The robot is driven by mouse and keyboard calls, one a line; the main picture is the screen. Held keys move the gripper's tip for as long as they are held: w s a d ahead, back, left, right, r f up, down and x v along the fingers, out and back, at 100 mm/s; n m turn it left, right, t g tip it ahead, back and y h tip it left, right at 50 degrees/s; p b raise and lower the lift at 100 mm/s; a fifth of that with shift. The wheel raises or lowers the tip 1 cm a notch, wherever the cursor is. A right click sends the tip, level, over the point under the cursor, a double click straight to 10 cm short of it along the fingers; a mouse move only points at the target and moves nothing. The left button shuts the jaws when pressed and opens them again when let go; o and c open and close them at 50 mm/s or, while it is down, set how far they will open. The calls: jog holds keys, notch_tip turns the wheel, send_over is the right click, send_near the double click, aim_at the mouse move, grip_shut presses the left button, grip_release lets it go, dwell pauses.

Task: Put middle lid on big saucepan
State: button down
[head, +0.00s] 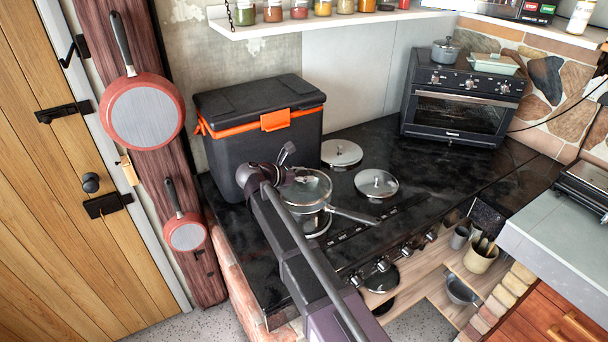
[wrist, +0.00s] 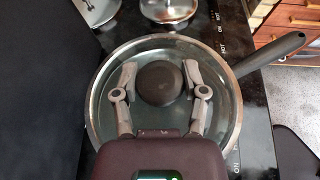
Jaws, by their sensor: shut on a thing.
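The saucepan (head: 327,207) stands on the black cooktop beside the cool box, with its dark handle pointing right. In the wrist view the saucepan's handle (wrist: 270,52) points to the upper right. A clear glass lid (head: 314,184) with a dark round knob (wrist: 160,82) lies over the saucepan's mouth, roughly centred. I cannot tell whether its edge rests on the rim. My gripper (wrist: 159,84) is over the lid, its two fingers shut on the knob from either side. In the head view my gripper (head: 288,173) and arm hide the left part of the lid and pan.
Two round metal covers with knobs, one at the back (head: 341,152) and one at right (head: 377,183), lie on the cooktop (head: 420,165). A black cool box (head: 260,105) stands close behind and left. A toaster oven (head: 463,100) is at the back right. A jar shelf (head: 330,22) hangs above.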

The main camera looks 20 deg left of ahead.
aim_at(297, 182)
jog(key=shift+f, duration=0.15)
jog(key=shift+f+b, duration=0.75)
jog(key=shift+b, duration=0.15)
jog(key=shift+f+b, duration=0.55)
jog(key=shift+f, duration=0.05)
dwell(0.8)
jog(key=shift+c, duration=0.3)
grip_release()
jog(key=shift+r, duration=0.15)
